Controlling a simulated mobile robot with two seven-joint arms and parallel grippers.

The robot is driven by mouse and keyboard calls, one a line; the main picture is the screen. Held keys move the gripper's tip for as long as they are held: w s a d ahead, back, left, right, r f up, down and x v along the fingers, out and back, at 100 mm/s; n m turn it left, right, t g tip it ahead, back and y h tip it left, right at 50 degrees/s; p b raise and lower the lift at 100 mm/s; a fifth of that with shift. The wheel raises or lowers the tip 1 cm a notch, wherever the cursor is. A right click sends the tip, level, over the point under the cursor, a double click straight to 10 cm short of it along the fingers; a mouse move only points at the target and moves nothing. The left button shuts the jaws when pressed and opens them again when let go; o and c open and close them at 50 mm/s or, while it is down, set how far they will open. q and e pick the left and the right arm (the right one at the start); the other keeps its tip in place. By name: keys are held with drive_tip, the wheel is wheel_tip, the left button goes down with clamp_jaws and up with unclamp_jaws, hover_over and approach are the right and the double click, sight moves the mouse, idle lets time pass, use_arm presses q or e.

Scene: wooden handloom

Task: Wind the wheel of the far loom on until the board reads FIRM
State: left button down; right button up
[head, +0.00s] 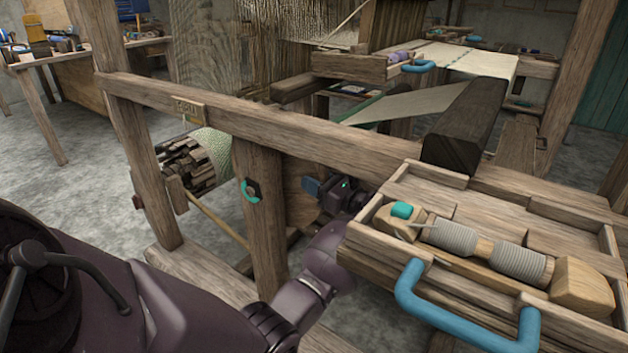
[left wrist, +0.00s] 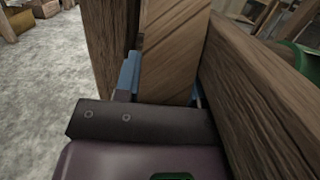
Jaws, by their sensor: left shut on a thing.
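My left gripper (head: 325,188) is low behind the loom's front rail, right of a thick post. Its blue fingers are shut on a flat wooden piece (head: 302,207). In the left wrist view my left gripper (left wrist: 162,82) has a blue finger on each side of this flat wooden piece (left wrist: 178,40). Whether it belongs to the wheel, I cannot tell; no whole wheel shows. My right gripper is not in view.
The front rail (head: 270,130) and thick post (head: 262,220) stand close to my left arm. A wooden tray (head: 440,262) with a blue handle holds a shuttle at right. A slatted beam with pale green winding (head: 217,150) lies left. Bare floor shows at far left.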

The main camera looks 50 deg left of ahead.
use_arm(q)
drive_tip(key=c, duration=0.7)
unclamp_jaws()
drive_tip(key=v, duration=0.7)
drive_tip(key=shift+d+p, duration=0.25)
drive_tip(key=shift+p, duration=0.1)
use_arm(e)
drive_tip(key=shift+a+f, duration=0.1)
use_arm(q)
drive_tip(key=shift+f, duration=0.1)
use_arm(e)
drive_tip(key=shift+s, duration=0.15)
